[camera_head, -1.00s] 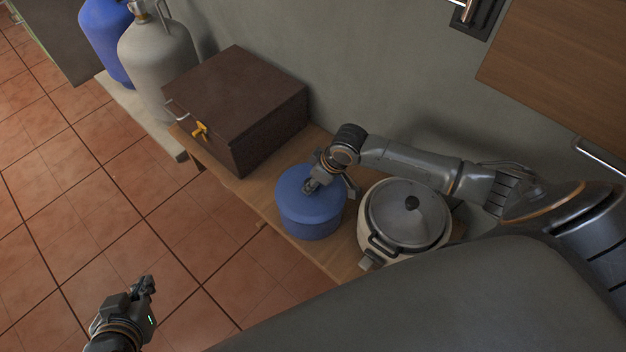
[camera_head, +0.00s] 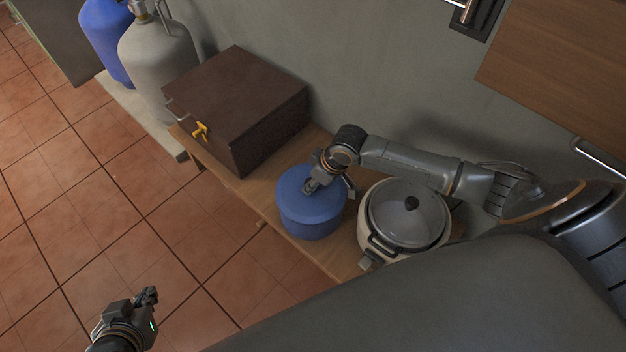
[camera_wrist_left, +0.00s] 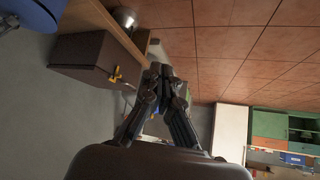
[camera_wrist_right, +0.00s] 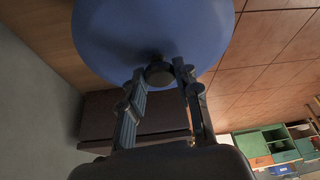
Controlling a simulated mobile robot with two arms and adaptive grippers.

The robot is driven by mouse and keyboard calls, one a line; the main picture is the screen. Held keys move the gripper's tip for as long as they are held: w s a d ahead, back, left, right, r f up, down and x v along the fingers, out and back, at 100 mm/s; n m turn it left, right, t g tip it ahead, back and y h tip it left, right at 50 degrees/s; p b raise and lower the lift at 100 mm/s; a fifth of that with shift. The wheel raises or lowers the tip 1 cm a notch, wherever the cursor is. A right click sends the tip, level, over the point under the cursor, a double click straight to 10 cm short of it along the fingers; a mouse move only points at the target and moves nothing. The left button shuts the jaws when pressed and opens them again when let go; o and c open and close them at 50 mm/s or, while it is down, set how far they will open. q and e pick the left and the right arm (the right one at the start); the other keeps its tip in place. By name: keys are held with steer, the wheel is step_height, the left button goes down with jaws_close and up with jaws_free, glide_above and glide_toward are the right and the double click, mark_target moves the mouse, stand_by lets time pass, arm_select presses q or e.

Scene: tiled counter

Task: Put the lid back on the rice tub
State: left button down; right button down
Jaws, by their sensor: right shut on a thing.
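The rice tub (camera_head: 312,230) is a round blue tub on the wooden counter, between a brown box and a rice cooker. Its blue lid (camera_head: 295,198) lies over the tub's top and looks level; whether it is fully seated I cannot tell. My right gripper (camera_head: 312,187) is over the lid. In the right wrist view its fingers (camera_wrist_right: 160,72) are shut on the lid's dark knob (camera_wrist_right: 159,76), with the blue lid (camera_wrist_right: 140,30) filling the top. My left gripper (camera_head: 150,296) is away from the counter, above the floor. Its fingertips (camera_wrist_left: 161,72) are together and empty.
The brown box (camera_head: 240,95) with a yellow latch stands left of the tub. The rice cooker (camera_head: 408,215) stands close on the right. Grey (camera_head: 160,55) and blue (camera_head: 103,40) gas cylinders stand further left. The tiled floor in front is clear.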

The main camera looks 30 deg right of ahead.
arm_select(q)
steer(key=shift+s+a+f+g, duration=0.2)
steer(key=shift+s+f+g, duration=0.1)
steer(key=shift+s, duration=0.2)
steer(key=shift+s+a+f, duration=0.1)
steer(key=shift+s+f, duration=0.05)
steer(key=shift+s, duration=0.1)
steer(key=shift+s+a+f+g, duration=0.1)
steer(key=shift+s+f+g, duration=0.05)
steer(key=shift+s+g, duration=0.15)
steer(key=shift+s+a+p, duration=0.1)
steer(key=shift+s+p, duration=0.05)
steer(key=shift+p, duration=0.15)
steer(key=shift+s+f, duration=0.15)
steer(key=shift+s, duration=0.05)
steer(key=shift+s+a+f+g+y, duration=0.15)
steer(key=shift+s+g+y, duration=0.15)
steer(key=shift+s+g, duration=0.2)
stand_by(0.7)
steer(key=shift+s+a+f+g, duration=0.2)
steer(key=shift+s+f+g, duration=0.1)
steer(key=shift+s, duration=0.35)
steer(key=shift+s+a+f+g+p, duration=0.1)
steer(key=shift+s+a+g+p, duration=0.15)
steer(key=shift+s, duration=0.25)
steer(key=shift+s+a+g+p, duration=0.1)
steer(key=shift+s+g+p, duration=0.1)
steer(key=shift+s+g, duration=0.25)
